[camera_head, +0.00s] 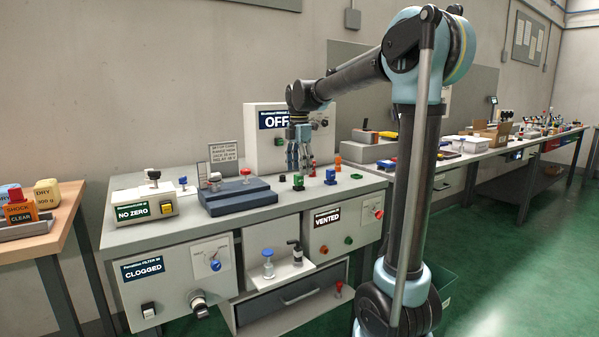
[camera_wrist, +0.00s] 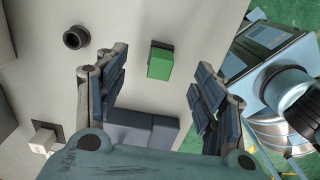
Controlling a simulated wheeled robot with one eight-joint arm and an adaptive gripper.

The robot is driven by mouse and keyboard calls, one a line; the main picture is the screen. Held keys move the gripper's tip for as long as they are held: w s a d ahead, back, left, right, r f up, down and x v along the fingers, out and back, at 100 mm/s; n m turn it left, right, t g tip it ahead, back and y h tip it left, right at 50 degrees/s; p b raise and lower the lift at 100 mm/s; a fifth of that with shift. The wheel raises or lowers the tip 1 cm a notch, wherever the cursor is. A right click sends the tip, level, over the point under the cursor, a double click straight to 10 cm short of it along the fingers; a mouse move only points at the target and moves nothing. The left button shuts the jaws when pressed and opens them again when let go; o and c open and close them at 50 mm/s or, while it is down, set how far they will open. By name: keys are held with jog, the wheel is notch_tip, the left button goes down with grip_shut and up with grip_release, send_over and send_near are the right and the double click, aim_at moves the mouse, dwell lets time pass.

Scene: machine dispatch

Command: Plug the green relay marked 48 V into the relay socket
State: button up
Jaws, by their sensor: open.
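A green block (camera_head: 298,182), which looks like a relay, stands on the grey bench top. In the wrist view the green block (camera_wrist: 160,60) lies between the lines of my two fingers, clear of both. No marking on it is legible. My gripper (camera_head: 299,165) points down above the bench near this block; its fingers (camera_wrist: 158,65) are spread and empty. A blue block (camera_head: 330,177) stands to the right of the green one. I cannot tell for sure which part is the relay socket; a dark square plate with a pale block (camera_wrist: 43,139) shows in the wrist view.
A dark blue stepped base (camera_head: 238,198) with a red knob stands left of the gripper. A grey box marked OFF (camera_head: 265,150) rises behind. A dark round ring (camera_wrist: 76,38) lies near the green block. An open shelf (camera_head: 285,270) sits below.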

jog(key=shift+r, duration=0.85)
jog(key=s+d+f+m+t, duration=0.1)
jog(key=s+d+f+m, duration=0.7)
jog(key=s, duration=0.4)
jog(key=s+d+f+m+t, duration=0.1)
jog(key=s+d+f+m, duration=0.5)
jog(key=s+d+m, duration=0.5)
jog(key=s+d+f+m, duration=0.2)
jog(key=s+f+m, duration=0.3)
jog(key=s+f, duration=0.3)
notch_tip(320, 180, down, 3)
jog(key=shift+s+d+r+m, duration=0.2)
jog(key=shift+s+d+m, duration=0.1)
jog(key=shift+s, duration=0.1)
